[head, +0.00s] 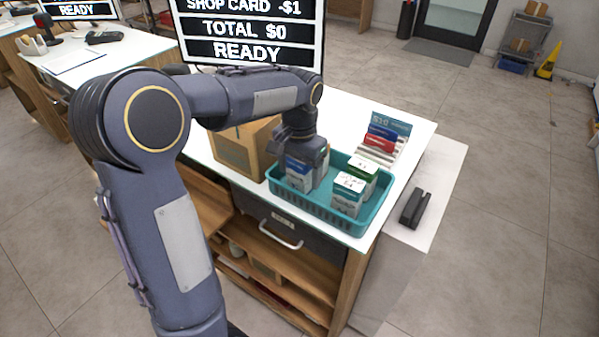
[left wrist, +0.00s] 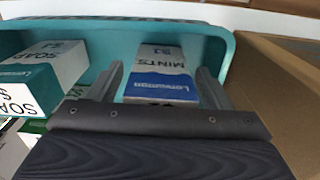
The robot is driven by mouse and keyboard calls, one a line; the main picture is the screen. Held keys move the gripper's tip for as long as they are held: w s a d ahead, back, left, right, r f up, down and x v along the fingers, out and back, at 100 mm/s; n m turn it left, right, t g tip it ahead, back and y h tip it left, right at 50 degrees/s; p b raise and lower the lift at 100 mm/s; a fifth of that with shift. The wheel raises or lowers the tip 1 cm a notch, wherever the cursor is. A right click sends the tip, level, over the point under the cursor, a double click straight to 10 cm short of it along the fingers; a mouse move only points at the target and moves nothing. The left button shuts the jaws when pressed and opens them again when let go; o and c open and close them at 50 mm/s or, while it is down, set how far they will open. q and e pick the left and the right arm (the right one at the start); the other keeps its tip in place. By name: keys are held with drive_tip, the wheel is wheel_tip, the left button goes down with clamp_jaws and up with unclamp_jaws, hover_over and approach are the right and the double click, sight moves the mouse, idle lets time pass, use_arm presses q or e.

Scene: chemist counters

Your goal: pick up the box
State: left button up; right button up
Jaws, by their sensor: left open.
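A white and blue mints box (head: 298,174) stands in a teal basket (head: 321,211) on the counter. In the left wrist view the mints box (left wrist: 160,76) shows between the two fingers of my left gripper (left wrist: 160,82), with a gap visible on its left side. My left gripper (head: 305,165) is open and points down into the left end of the basket. It hides part of the box in the head view. Whether a finger touches the box I cannot tell. My right gripper is not in view.
White and green soap boxes (head: 347,194) stand in the basket to the right. A card rack (head: 385,140) stands behind, a display screen (head: 248,30) farther back. A dark card reader (head: 414,208) is at right.

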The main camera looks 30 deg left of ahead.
use_arm(q)
drive_tip(key=shift+f, duration=0.15)
drive_tip(key=c, duration=1.1)
